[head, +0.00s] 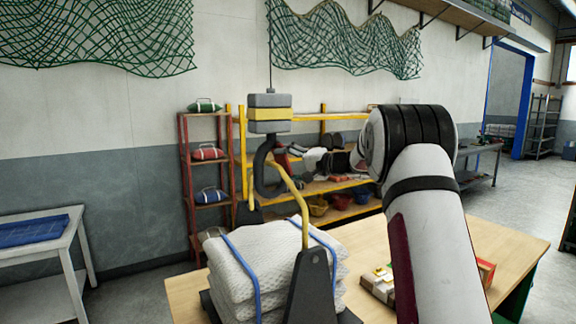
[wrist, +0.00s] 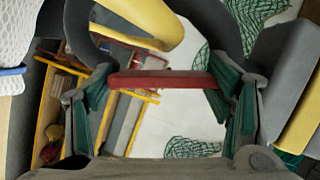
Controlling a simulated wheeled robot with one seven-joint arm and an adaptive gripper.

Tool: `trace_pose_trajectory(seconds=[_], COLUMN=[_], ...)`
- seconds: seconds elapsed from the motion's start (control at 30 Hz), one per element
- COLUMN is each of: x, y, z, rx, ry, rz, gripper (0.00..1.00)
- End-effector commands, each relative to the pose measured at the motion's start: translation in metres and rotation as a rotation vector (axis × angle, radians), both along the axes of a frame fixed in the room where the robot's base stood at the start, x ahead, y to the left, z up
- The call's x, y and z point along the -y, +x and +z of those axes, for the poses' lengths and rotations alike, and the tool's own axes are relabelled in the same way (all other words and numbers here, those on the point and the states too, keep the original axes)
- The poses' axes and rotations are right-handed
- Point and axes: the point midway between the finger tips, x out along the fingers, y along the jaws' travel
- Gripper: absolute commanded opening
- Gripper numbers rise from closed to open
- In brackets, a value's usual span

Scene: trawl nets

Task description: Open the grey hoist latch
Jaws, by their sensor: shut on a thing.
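The grey hoist block (head: 269,101) with a yellow band hangs on a thin line. Its dark grey hook (head: 261,172) hangs below it and its curved arms also show in the wrist view (wrist: 78,22). A red bar (wrist: 162,79), apparently the latch, spans the hook's mouth. My gripper (wrist: 165,82) is shut on this bar, its green-padded fingers at either end. In the head view my gripper (head: 288,152) is small and partly hidden beside the hook. A yellow lifting bar (head: 287,180) passes at the hook's opening; whether it bears on the hook cannot be told.
The yellow bar rises from dark brackets (head: 313,285) around strapped white bundles (head: 265,268) on a wooden table (head: 515,245). Red (head: 186,180) and yellow (head: 240,170) shelves stand behind. A white table (head: 38,260) is at left.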

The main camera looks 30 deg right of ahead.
Motion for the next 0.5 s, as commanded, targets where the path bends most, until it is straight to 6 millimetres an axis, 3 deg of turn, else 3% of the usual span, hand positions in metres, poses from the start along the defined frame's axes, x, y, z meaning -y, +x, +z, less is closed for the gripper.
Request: trace_pose_trajectory(seconds=[0.27,0.5], x=[0.004,0.012], y=[0.002,0.004], z=[0.001,0.004], rx=[0.003,0.009], ry=[-0.065,-0.229], rz=[-0.001,-0.001], gripper=[0.23,0.23])
